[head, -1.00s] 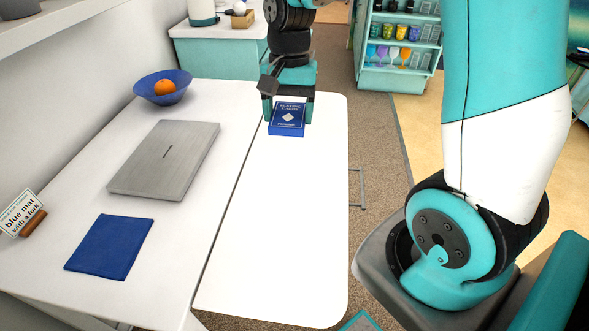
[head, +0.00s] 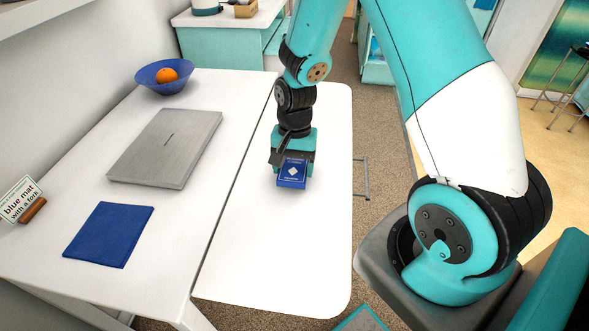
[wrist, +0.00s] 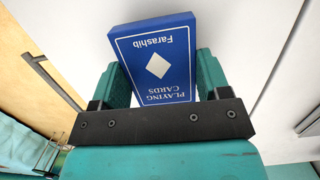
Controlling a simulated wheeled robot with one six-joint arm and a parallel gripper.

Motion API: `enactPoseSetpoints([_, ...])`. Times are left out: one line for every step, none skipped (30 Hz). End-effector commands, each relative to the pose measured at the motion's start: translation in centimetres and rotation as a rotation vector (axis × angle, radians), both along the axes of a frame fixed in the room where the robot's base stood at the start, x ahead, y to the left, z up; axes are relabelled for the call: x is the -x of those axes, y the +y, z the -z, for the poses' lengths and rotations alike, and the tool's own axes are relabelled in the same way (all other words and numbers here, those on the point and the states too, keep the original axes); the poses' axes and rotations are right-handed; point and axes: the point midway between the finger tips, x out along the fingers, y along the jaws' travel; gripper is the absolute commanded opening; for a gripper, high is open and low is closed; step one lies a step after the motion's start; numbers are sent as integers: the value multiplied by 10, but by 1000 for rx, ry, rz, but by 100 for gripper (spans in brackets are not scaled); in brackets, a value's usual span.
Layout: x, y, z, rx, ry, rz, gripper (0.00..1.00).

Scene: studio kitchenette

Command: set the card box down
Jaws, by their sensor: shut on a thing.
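The card box (head: 291,177) is blue with a white diamond and the words "PLAYING CARDS". My gripper (head: 292,164) is shut on it, with one teal finger on each side. The box also shows large in the wrist view (wrist: 157,60), its far end sticking out past the fingers. In the head view it is over the white table leaf (head: 285,250), near the leaf's middle. I cannot tell whether its underside touches the leaf.
A blue folded mat (head: 108,234), a closed grey laptop (head: 165,147) and a blue bowl (head: 150,78) with an orange (head: 166,75) are on the table at left. A sign (head: 20,199) reads "blue mat with a fork". The leaf's near part is clear.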

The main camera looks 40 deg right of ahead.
Motion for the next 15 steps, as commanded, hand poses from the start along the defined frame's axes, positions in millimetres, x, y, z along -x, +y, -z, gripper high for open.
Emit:
enactPoseSetpoints([1, 0, 9, 0, 4, 0, 45])
enactPoseSetpoints([0, 0, 12, 0, 3, 0, 45])
enactPoseSetpoints([0, 0, 14, 0, 1, 0, 45])
enactPoseSetpoints([0, 0, 14, 1, 1, 0, 45])
enactPoseSetpoints([0, 0, 14, 0, 0, 0, 45])
enactPoseSetpoints([0, 0, 13, 0, 0, 0, 45])
enactPoseSetpoints([0, 0, 13, 0, 0, 0, 45])
enactPoseSetpoints([0, 0, 13, 0, 0, 0, 45])
enactPoseSetpoints([0, 0, 13, 0, 0, 0, 45])
enactPoseSetpoints([0, 0, 14, 0, 0, -1, 45])
enactPoseSetpoints([0, 0, 15, 0, 0, -1, 45])
enactPoseSetpoints([0, 0, 16, 1, 1, -1, 45])
enactPoseSetpoints([0, 0, 17, 1, 1, -1, 45])
enactPoseSetpoints([0, 0, 17, 1, 1, -1, 74])
enactPoseSetpoints([0, 0, 16, 1, 1, -1, 83])
